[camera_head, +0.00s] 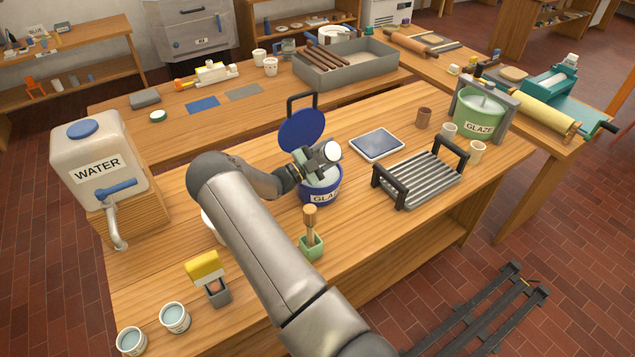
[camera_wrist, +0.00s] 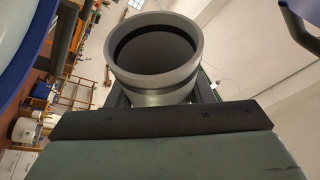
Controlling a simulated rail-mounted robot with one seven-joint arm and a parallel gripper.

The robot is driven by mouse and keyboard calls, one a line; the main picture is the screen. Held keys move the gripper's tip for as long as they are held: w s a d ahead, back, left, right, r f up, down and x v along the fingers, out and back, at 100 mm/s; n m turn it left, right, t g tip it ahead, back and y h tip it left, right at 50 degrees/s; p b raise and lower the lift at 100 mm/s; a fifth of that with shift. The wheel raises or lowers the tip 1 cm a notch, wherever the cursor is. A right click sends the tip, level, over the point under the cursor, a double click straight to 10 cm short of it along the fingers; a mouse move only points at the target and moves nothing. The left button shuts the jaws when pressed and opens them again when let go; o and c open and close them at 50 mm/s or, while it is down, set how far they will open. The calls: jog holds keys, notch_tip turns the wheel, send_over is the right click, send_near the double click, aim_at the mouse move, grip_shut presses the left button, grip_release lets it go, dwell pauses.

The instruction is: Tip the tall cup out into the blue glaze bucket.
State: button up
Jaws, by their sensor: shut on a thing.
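My gripper (camera_head: 316,162) is over the blue glaze bucket (camera_head: 322,197), shut on the tall cup. The cup's pale round end (camera_head: 332,151) shows at the gripper in the head view. In the wrist view the cup (camera_wrist: 155,50) is grey with a thick rim, between the fingers, with its mouth partly facing the camera. The inside that shows looks dark and bare. The cup appears tipped well over, but its exact tilt is hard to tell. The bucket is open, with pale glaze inside. My gripper hides part of its rim.
The bucket's blue lid (camera_head: 301,130) stands raised behind it. A brush in a green holder (camera_head: 312,246) stands in front. A blue-topped tile (camera_head: 377,145), a rack (camera_head: 420,180) and a green glaze bucket (camera_head: 480,112) are to the right. A water tank (camera_head: 95,155) is at left.

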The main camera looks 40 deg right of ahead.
jog(key=shift+w+r+n+t+h, duration=0.25)
jog(key=shift+n+t+h, duration=0.15)
jog(key=shift+n, duration=0.5)
dwell(0.5)
